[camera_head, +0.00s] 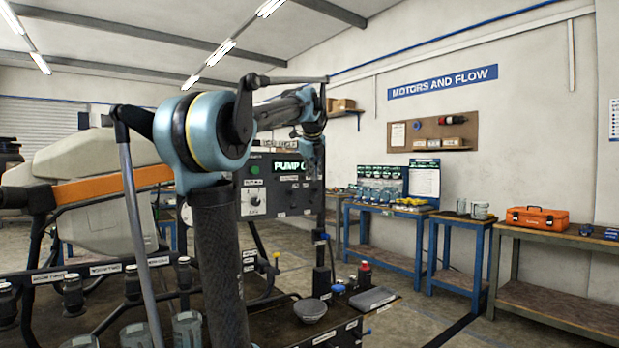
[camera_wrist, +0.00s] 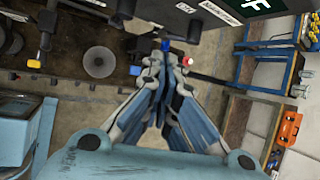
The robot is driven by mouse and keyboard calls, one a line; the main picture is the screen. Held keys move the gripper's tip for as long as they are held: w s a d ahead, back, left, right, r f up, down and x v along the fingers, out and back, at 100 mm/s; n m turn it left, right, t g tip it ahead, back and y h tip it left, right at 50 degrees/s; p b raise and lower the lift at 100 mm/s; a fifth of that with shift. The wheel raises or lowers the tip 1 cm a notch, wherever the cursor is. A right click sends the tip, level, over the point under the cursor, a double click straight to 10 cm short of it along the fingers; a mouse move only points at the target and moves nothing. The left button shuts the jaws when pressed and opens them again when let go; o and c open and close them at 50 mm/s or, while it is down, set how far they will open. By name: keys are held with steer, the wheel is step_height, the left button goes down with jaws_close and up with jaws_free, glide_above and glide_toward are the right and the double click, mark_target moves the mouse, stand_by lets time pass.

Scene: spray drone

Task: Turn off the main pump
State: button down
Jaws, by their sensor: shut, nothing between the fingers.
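The dark pump control panel (camera_head: 275,205) stands behind my arm in the head view. Its lit display (camera_head: 287,167) reads "PUMP O", the rest hidden behind my gripper; the wrist view shows a display edge (camera_wrist: 261,6) with a large "F". A green round button or lamp (camera_head: 256,170) and a white plate with a dial (camera_head: 254,201) are on the panel's left side. My gripper (camera_head: 318,168) is in front of the panel's right part. In the wrist view my gripper (camera_wrist: 165,62) is shut and empty, its fingers meeting just below the panel's lower edge.
A bench with a grey bowl-like disc (camera_head: 310,309) and a red-capped bottle (camera_head: 365,274) lies below the panel. Blue-framed tables and an orange toolbox (camera_head: 538,219) stand along the right wall. A large pale tank (camera_head: 90,190) is at left. Floor is open between bench and wall.

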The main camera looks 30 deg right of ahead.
steer(key=x, duration=1.1)
